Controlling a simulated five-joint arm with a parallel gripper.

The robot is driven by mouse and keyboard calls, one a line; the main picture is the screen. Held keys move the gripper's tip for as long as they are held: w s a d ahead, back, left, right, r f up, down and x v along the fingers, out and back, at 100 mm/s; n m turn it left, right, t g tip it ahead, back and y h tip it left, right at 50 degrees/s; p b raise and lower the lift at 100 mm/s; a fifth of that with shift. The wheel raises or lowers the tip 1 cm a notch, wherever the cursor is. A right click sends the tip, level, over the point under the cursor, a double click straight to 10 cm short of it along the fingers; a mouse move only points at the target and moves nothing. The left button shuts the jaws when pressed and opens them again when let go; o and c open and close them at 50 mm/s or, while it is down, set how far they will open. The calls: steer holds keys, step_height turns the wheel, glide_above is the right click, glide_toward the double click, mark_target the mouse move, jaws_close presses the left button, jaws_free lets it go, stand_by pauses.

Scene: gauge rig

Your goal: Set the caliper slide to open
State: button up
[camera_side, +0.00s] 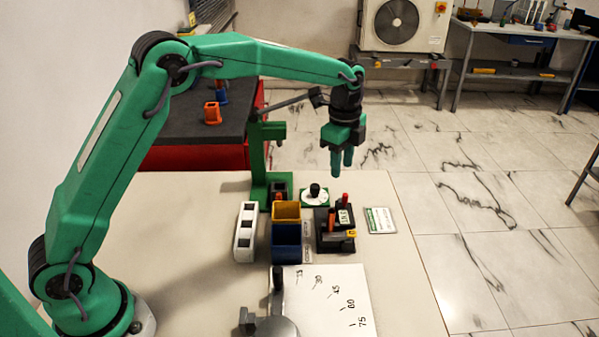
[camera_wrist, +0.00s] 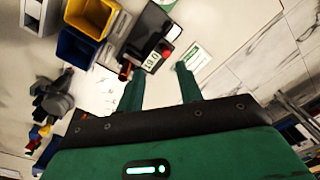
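My gripper (camera_side: 342,166) hangs above the far part of the table, pointing down. In the wrist view its two green fingers (camera_wrist: 156,82) stand apart with nothing held between them. A black block device (camera_side: 336,232) with a small display, a red knob (camera_side: 345,198) and a yellow part (camera_side: 351,234) lies on the table, below my gripper and apart from it. It also shows beyond the fingers in the wrist view (camera_wrist: 150,32). It may be the caliper, but I cannot tell for sure. How its slide is set cannot be read.
Blue and yellow bins (camera_side: 286,234) and a white slotted holder (camera_side: 245,232) stand left of the black device. A dial with a black knob (camera_side: 315,192) sits behind it, beside a green stand (camera_side: 260,150). An angle board (camera_side: 335,308) lies in front. A card (camera_side: 380,220) lies right.

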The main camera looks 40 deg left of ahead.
mark_target(345, 194)
steer(key=shift+w+d+f+m, duration=0.25)
steer(key=shift+w+f+m, duration=0.1)
steer(key=shift+f, duration=0.3)
steer(key=shift+w+d+f+m, duration=0.25)
steer(key=shift+w+f, duration=0.1)
steer(key=shift+f, duration=0.25)
steer(key=shift+f, duration=3.9)
jaws_close()
